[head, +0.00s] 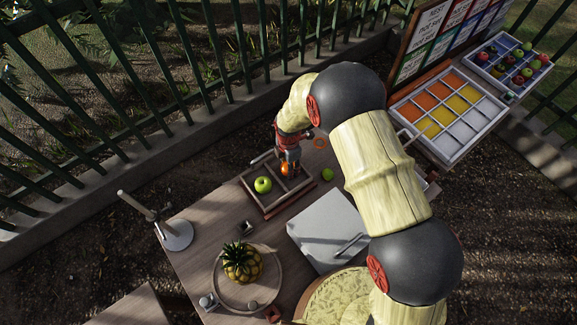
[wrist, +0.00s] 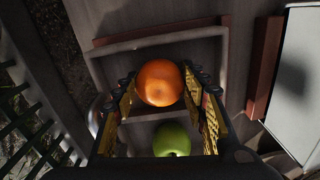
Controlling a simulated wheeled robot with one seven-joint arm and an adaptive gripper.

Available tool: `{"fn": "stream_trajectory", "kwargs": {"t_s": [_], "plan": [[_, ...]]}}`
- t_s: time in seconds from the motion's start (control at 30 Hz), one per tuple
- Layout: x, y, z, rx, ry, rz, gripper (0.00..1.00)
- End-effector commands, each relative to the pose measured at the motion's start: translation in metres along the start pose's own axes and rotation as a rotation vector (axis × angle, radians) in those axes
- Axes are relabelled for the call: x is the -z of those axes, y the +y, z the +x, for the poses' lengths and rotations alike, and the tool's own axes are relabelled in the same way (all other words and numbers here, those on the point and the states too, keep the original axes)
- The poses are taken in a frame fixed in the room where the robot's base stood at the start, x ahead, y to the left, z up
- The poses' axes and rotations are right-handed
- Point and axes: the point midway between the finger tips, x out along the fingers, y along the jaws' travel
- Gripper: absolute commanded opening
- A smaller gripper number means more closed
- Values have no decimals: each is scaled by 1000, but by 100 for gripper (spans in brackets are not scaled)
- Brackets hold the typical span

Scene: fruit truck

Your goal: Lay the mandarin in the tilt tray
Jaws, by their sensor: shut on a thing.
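The mandarin (wrist: 160,83) is orange and sits between the two fingers of my gripper (wrist: 160,95) in the wrist view. In the head view my gripper (head: 287,168) is low over the right part of a small divided wooden tray (head: 268,208), apparently the tilt tray, with a bit of the mandarin (head: 285,169) showing. A green apple (head: 263,185) lies in the tray's left compartment; it also shows in the wrist view (wrist: 172,140), across a divider from the mandarin. I cannot tell whether the mandarin touches the tray floor.
A small green fruit (head: 327,174) lies right of the tray. A grey board (head: 325,228) lies nearer, and a pineapple (head: 242,262) sits on a round plate. A metal stand (head: 175,235) is at left. A coloured grid tray (head: 450,110) and fruit crate (head: 508,62) are at the upper right.

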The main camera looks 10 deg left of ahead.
Motion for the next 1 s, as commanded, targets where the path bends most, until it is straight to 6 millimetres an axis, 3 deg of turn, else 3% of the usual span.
{"fn": "stream_trajectory", "kwargs": {"t_s": [0.87,0.9,1.0], "plan": [[0,0,4,0,0,0,12],[0,0,4,0,0,0,45],[0,0,4,0,0,0,51]]}}
